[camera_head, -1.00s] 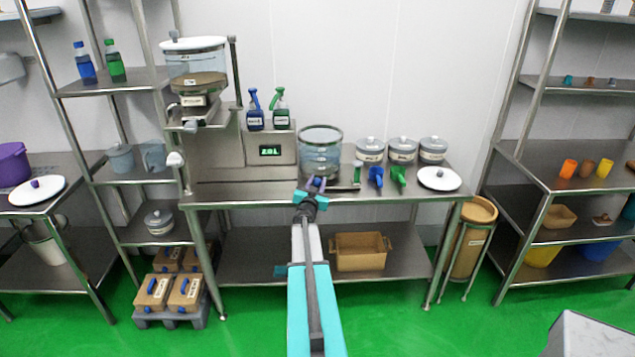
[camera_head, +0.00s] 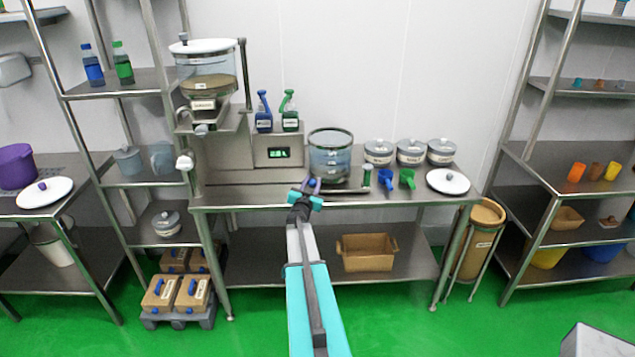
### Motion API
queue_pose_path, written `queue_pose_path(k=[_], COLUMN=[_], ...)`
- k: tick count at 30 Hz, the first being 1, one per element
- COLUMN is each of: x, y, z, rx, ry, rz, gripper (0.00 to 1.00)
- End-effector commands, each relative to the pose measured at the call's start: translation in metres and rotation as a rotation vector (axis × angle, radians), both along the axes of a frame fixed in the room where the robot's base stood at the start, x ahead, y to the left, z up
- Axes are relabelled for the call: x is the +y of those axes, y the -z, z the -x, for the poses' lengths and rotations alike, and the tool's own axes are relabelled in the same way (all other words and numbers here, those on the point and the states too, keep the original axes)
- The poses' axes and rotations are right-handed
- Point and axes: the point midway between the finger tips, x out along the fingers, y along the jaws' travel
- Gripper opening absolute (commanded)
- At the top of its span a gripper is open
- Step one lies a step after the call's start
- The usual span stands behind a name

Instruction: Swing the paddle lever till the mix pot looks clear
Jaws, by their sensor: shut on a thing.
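The mix pot, a clear round vessel with a dark rim (camera_head: 330,152), stands on the middle of the steel table. It looks bluish and see-through, darker near its base; fine detail of the contents is too small to tell. My gripper (camera_head: 308,190) is at the table's front edge, just below and left of the pot. It is shut on a small purple-grey piece (camera_head: 311,184), which appears to be the end of the paddle lever. The jaws partly hide it, and I cannot see how it joins the pot.
Left of the pot stand a display unit (camera_head: 279,152) and a hopper (camera_head: 207,80) with brownish contents. To the right are a short green upright (camera_head: 367,175), blue (camera_head: 386,180) and green (camera_head: 407,179) scoops, lidded pots (camera_head: 411,152) and a white lid (camera_head: 448,181).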

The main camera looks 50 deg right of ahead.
Motion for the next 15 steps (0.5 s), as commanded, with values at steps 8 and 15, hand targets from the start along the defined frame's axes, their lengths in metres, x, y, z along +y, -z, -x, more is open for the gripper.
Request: queue_pose_path(k=[8, 15], x=[0.0048, 0.0058], y=[-0.0010, -0.0005], z=[-0.0086, -0.0090], rx=[0.002, 0.002], ry=[-0.009, -0.010], rz=[0.001, 0.000], gripper=[0.00, 0.34])
